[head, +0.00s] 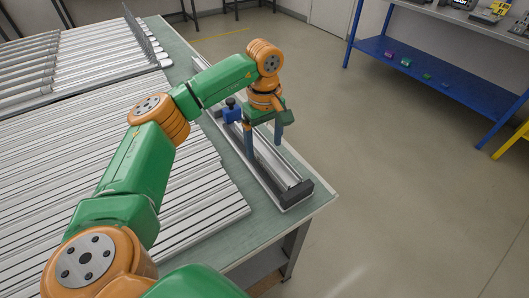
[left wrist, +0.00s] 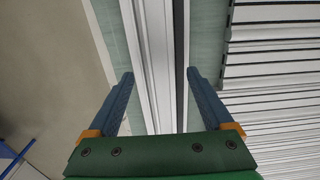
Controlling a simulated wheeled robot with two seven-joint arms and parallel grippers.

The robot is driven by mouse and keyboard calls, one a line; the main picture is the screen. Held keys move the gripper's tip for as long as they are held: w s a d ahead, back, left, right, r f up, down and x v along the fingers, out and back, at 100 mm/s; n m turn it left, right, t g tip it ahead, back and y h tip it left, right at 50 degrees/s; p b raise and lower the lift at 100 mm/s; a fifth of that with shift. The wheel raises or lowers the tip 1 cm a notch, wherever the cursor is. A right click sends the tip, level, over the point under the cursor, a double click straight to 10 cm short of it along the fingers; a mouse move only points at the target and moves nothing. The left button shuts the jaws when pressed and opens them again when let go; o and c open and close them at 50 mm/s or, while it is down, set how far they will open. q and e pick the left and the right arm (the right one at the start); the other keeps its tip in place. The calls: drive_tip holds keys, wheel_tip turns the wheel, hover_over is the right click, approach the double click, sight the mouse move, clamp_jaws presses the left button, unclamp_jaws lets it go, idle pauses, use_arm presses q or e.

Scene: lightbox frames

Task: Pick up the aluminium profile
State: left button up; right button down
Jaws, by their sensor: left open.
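A long silver aluminium profile (head: 274,161) lies in a narrow fixture along the table's right edge, with a dark block (head: 290,194) at its near end. A blue clamp-like part (head: 231,112) stands beside it further back. My left gripper (head: 264,143) points down over the profile with its blue fingers apart. In the left wrist view the profile (left wrist: 155,50) runs lengthwise between the two open fingers (left wrist: 161,74), with nothing gripped. How far the fingertips are above it, I cannot tell exactly. My right gripper is not in view.
Several more silver profiles (head: 60,130) lie side by side over the green table (head: 318,195), left of the fixture. A rack with further profiles (head: 90,45) is behind. Open floor lies to the right, then a blue shelf unit (head: 440,72).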

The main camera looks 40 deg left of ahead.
use_arm(q)
wheel_tip(320, 180, down, 2)
drive_tip(key=shift+w+a, duration=0.1)
drive_tip(key=shift+w, duration=0.05)
clamp_jaws()
drive_tip(key=shift+r, duration=0.15)
